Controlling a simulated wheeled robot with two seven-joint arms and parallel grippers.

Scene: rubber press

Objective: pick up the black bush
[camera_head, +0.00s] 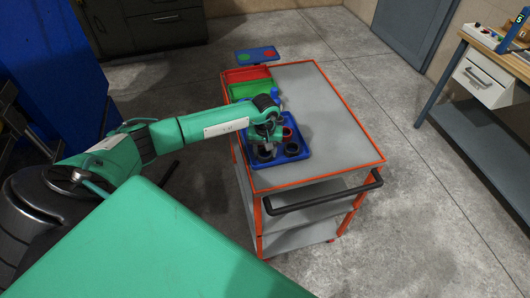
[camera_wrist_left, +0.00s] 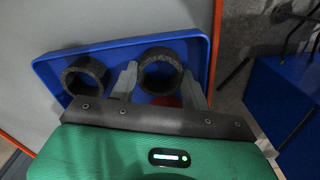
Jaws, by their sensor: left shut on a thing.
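The blue tray (camera_head: 275,162) lies at the left edge of the cart top and also shows in the left wrist view (camera_wrist_left: 118,53). In it stand two black ring-shaped bushes. My left gripper (camera_head: 264,140) is down at the tray, its fingers (camera_wrist_left: 160,84) on either side of one black bush (camera_wrist_left: 159,53), shut on it. In the head view this bush (camera_head: 264,153) shows below the gripper. The other black bush (camera_head: 292,149) stands apart beside it, also seen in the wrist view (camera_wrist_left: 70,82). My right gripper is not in view.
A red ring-like part (camera_head: 288,132) is in the tray's far part. A green bin (camera_head: 240,93) and a red bin (camera_head: 247,74) stand behind. A blue panel with red and green discs (camera_head: 256,55) is beyond. The grey cart top (camera_head: 325,125) is clear on the right.

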